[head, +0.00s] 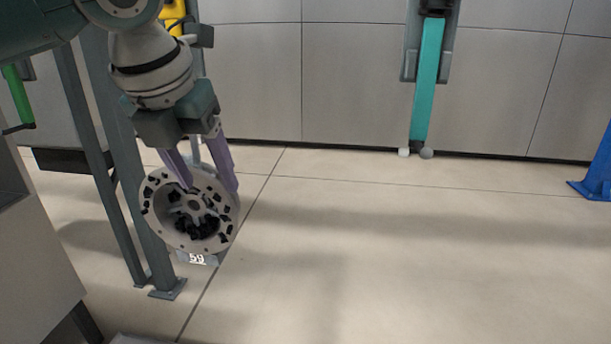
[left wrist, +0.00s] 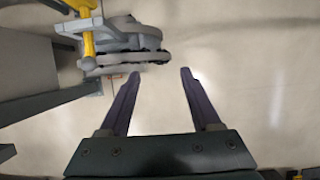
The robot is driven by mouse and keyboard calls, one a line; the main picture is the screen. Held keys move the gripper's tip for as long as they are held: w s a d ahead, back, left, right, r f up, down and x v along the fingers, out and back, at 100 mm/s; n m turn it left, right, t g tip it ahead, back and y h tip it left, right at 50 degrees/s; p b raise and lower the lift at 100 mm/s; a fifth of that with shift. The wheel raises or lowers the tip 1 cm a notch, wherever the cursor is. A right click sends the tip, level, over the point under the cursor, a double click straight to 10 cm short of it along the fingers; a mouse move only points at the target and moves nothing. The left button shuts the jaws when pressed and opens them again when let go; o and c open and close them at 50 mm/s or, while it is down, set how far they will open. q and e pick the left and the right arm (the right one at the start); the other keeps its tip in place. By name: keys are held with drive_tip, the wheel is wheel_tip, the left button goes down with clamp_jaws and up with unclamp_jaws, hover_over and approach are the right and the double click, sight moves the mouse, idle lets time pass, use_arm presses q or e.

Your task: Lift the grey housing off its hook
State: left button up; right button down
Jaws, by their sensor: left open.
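The grey housing (head: 167,220) is a round, open-faced part with black pieces around its rim and inside, at the left of the head view. In the left wrist view the housing (left wrist: 130,40) shows from the side, beyond and mostly left of my fingertips. My left gripper (head: 210,187) is open. Its purple fingers reach down to the housing's upper rim in the head view, overlapping it. In the left wrist view the gap of my left gripper (left wrist: 160,73) looks empty. A yellow piece (left wrist: 88,35) stands beside the housing; whether it is the hook is unclear. My right gripper is not in view.
A grey upright post (head: 150,240) stands close left of the housing, with a grey cabinet (head: 40,265) further left. A small tag reading 59 (head: 197,259) shows under the housing. A teal post (head: 429,80) and a blue post (head: 600,165) stand further back. The floor at right is clear.

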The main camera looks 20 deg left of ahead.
sight(224, 215)
use_arm(q)
wheel_tip(224, 215, down, 3)
drive_tip(key=shift+w+d+r, duration=0.15)
drive_tip(key=shift+r, duration=0.05)
drive_tip(key=b+x, duration=0.1)
drive_tip(key=x, duration=0.5)
drive_tip(key=shift+w+f, duration=0.1)
clamp_jaws()
